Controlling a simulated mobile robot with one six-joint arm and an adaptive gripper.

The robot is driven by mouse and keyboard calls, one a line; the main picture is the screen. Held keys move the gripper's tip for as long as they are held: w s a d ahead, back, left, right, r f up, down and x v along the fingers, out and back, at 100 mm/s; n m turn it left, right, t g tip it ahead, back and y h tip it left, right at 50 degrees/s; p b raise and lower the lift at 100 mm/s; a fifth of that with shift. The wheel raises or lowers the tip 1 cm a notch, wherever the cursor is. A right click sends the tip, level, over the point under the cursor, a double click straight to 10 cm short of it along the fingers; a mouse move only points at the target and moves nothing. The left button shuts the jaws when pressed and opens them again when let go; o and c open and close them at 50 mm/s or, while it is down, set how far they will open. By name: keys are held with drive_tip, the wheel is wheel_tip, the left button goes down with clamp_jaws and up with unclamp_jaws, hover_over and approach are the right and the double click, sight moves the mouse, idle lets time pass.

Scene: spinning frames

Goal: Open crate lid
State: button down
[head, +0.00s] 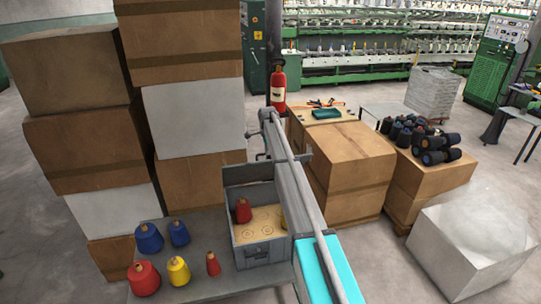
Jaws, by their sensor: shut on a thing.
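The grey crate (262,256) stands on a grey table, with its inside in view from above. Its lid (248,174) stands raised at the back edge. Inside, a red yarn cone (243,210) stands on a tan bottom marked with circles; a bit of yellow shows at the right, partly behind my arm. My gripper (262,156) is at the top edge of the raised lid and looks shut on it. The fingertips are small and hard to make out. My arm hides the crate's right side.
Blue, red and yellow yarn cones (179,272) stand on the table (205,233) left of the crate. Tall stacks of cardboard boxes (190,40) rise close behind left. More boxes (345,160) and a fire extinguisher (278,88) are behind right.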

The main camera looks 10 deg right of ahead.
drive_tip(key=shift+w+a+r+p, duration=0.1)
drive_tip(key=shift+w+r+p, duration=0.2)
drive_tip(key=shift+w, duration=0.4)
drive_tip(key=shift+w+a+r+p, duration=0.15)
drive_tip(key=shift+w+r, duration=0.15)
drive_tip(key=shift+w, duration=0.35)
drive_tip(key=shift+w+r+p, duration=0.25)
drive_tip(key=shift+w+r, duration=0.05)
drive_tip(key=shift+w, duration=0.4)
